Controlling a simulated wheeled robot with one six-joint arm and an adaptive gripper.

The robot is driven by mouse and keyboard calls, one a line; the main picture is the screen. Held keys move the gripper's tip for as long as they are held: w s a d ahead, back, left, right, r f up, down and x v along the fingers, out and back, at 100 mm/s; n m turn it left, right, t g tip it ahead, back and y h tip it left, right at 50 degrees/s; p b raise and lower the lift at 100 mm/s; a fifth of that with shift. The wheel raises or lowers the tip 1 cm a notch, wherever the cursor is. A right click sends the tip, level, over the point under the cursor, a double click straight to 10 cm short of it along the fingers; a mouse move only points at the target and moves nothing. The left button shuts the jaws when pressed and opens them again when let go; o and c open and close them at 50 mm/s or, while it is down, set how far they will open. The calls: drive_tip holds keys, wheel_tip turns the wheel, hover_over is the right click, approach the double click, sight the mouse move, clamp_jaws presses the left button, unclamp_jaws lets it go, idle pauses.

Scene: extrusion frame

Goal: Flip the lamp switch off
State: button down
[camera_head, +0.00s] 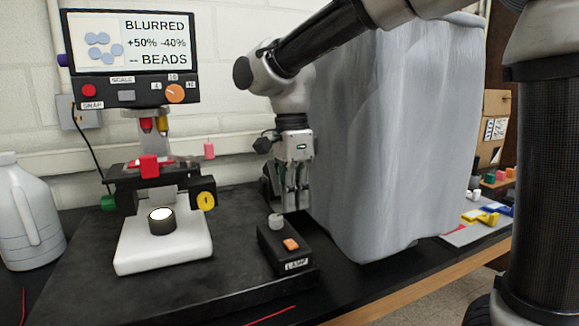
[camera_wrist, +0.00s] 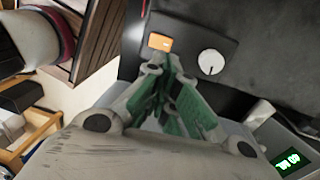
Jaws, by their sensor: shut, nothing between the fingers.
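The black lamp box (camera_head: 284,250) with a "LAMP" label sits at the front right of the black bench mat. It carries an orange rocker switch (camera_head: 291,244) and a grey knob (camera_head: 275,221). In the wrist view the orange switch (camera_wrist: 160,42) and the white round knob (camera_wrist: 211,62) show just beyond my fingers. The microscope lamp (camera_head: 162,216) glows bright white in its base. My gripper (camera_head: 291,208) points down with its fingers shut and empty, behind and above the lamp box in the head view. It also shows in the wrist view (camera_wrist: 168,62), apart from the switch.
A microscope (camera_head: 160,245) with a screen (camera_head: 131,45) reading "BLURRED" stands left of the lamp box. A large grey draped cover (camera_head: 390,150) stands close to my gripper's right. A white jug (camera_head: 28,215) is at far left. Coloured parts (camera_head: 480,215) lie at far right.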

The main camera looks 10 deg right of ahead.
wheel_tip(320, 180, up, 7)
hover_over(291, 244)
drive_tip(key=w, duration=0.3)
drive_tip(key=shift+w+d+r, duration=0.1)
drive_tip(key=shift+w+d, duration=0.1)
drive_tip(key=shift+d, duration=0.2)
drive_tip(key=shift+s+d+r, duration=0.15)
drive_tip(key=shift+s+d, duration=0.1)
drive_tip(key=shift+s, duration=0.35)
drive_tip(key=f, duration=0.4)
drive_tip(key=s+f, duration=0.1)
drive_tip(key=f, duration=0.8)
drive_tip(key=shift+s+d+f, duration=0.25)
drive_tip(key=shift+s+f, duration=0.05)
drive_tip(key=shift+f, duration=0.1)
